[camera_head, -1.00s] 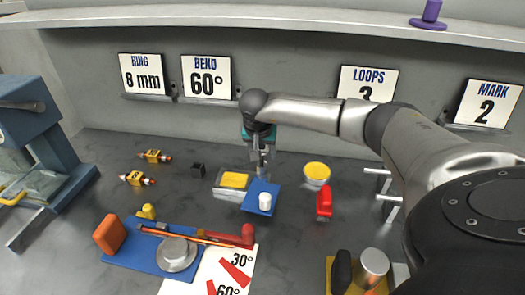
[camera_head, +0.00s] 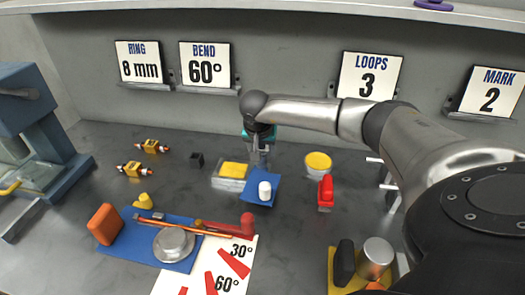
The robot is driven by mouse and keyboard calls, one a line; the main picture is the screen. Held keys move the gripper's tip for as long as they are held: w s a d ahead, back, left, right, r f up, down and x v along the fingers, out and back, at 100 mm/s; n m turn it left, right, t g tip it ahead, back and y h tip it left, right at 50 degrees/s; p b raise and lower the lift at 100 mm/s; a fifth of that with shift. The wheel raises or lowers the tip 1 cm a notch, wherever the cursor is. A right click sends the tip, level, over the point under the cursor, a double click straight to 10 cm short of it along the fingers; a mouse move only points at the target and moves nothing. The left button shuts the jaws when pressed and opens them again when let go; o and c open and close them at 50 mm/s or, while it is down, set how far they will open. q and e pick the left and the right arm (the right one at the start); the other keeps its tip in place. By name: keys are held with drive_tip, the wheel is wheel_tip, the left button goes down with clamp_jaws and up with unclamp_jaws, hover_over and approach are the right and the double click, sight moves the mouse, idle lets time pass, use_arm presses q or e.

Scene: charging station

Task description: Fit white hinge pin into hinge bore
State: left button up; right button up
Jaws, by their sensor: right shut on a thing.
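My right gripper (camera_head: 259,163) reaches down from the arm on the right, fingers pointing down at the back edge of a small blue plate (camera_head: 252,198). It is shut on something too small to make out. A white upright cylinder (camera_head: 265,191) stands at the blue plate, just in front of the fingertips. I cannot tell whether it is the hinge pin or part of the plate's fixture, nor can I see a hinge bore. Whether the fingers touch the plate is unclear. My left gripper is out of view.
A pale box with a yellow top (camera_head: 232,171) is close left of my gripper. A yellow-topped round tub (camera_head: 318,163) and a red block (camera_head: 325,193) are to the right. A larger blue board (camera_head: 133,250) lies front left. Bare table shows left of the pale box.

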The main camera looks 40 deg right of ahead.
drive_tip(key=shift+f, duration=0.15)
drive_tip(key=o, duration=1.4)
drive_tip(key=shift+o, duration=0.2)
drive_tip(key=p+v, duration=0.2)
drive_tip(key=v, duration=1.3)
drive_tip(key=shift+p, duration=0.4)
drive_tip(key=shift+s, duration=0.1)
